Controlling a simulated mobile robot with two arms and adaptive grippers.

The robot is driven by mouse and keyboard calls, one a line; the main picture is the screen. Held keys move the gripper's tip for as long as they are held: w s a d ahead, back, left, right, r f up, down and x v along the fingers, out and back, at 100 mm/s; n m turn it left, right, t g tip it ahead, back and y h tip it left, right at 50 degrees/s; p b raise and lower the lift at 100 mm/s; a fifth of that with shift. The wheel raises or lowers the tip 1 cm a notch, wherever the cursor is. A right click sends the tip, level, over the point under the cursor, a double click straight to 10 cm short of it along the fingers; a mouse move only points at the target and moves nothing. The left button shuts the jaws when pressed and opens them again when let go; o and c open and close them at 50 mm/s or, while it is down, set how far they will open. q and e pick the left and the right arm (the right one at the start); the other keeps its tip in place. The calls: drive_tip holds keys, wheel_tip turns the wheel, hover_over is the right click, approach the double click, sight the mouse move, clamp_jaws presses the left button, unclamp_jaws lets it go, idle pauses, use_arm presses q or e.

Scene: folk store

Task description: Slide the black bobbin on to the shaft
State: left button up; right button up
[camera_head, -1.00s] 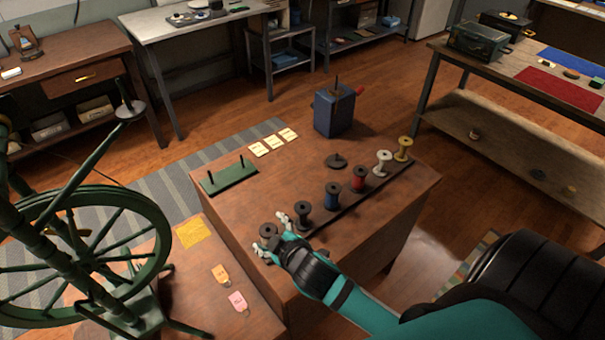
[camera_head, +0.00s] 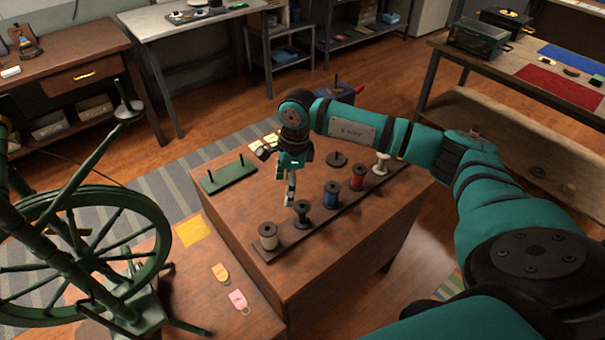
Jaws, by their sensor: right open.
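The black bobbin (camera_head: 302,214) stands upright on the dark strip (camera_head: 330,211) along the table's front edge, between a cream bobbin and a blue one. My right gripper (camera_head: 289,202) points down just behind and left of the black bobbin's top. It is open and holds nothing; I cannot tell whether it touches the bobbin. A thin upright shaft (camera_head: 336,79) shows above my right arm, on top of the blue winder box (camera_head: 345,97), which is mostly hidden behind that arm. My left gripper is not in view.
The cream bobbin (camera_head: 268,238), blue bobbin (camera_head: 332,196), red bobbin (camera_head: 358,178) and white bobbin (camera_head: 382,163) share the strip. A green base with two pegs (camera_head: 228,178) and a dark disc (camera_head: 337,159) lie behind. A green spinning wheel (camera_head: 80,235) stands left.

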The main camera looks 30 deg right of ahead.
sight(302, 203)
drive_tip(key=shift+h, duration=0.9)
drive_tip(key=d+f+b, duration=0.1)
drive_tip(key=f+b, duration=0.1)
drive_tip(key=f, duration=0.1)
drive_tip(key=d+f+b, duration=0.1)
drive_tip(key=f+b, duration=0.2)
drive_tip(key=d+f+b, duration=0.2)
drive_tip(key=f, duration=0.2)
drive_tip(key=shift+d, duration=0.1)
drive_tip(key=c, duration=0.8)
drive_tip(key=shift+r, duration=0.1)
